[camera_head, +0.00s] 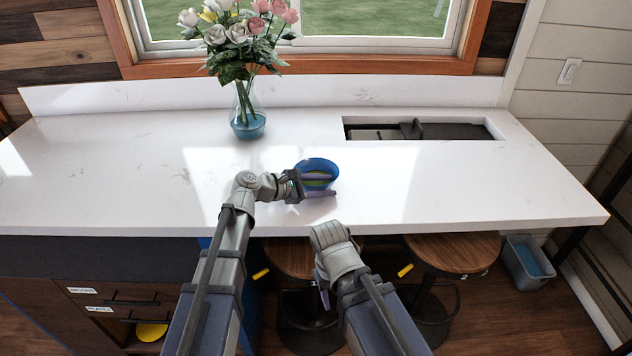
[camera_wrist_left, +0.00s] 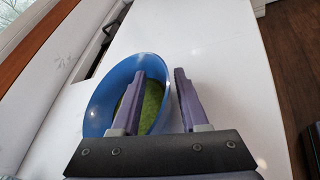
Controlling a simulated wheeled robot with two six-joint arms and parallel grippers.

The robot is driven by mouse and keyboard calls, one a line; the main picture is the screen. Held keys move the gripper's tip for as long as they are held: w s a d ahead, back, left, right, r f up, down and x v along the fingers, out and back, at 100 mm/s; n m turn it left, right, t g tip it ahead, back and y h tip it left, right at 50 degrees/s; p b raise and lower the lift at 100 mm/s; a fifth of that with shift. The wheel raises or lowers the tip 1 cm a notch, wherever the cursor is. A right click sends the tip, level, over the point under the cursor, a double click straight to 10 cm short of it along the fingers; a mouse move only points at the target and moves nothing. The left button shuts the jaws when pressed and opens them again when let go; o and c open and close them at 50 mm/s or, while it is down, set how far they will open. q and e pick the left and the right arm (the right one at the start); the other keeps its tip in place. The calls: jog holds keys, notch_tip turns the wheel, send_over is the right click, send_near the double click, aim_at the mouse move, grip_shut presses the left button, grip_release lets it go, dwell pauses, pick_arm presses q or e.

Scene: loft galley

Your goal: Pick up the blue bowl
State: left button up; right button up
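The blue bowl (camera_head: 319,165) stands upright on the white counter, in front of the window; its inside bottom looks green. It also shows in the left wrist view (camera_wrist_left: 102,100). My left gripper (camera_head: 334,186) is at the near side of the bowl with its fingers apart. In the left wrist view the left gripper (camera_wrist_left: 158,95) has one finger over the bowl's inside and the other outside the rim, with the bowl's wall between them. Contact with the wall cannot be made out. My right gripper (camera_head: 323,286) hangs low in front of the counter, mostly hidden by its own arm.
A glass vase (camera_head: 248,122) of flowers stands behind and left of the bowl. A sink-like cutout (camera_head: 465,131) lies at the back right. The counter (camera_head: 480,185) right of the bowl is clear. Stools (camera_head: 452,250) stand below its front edge, near a grey bin (camera_head: 525,268).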

pick_arm(q)
grip_shut()
dwell(1.1)
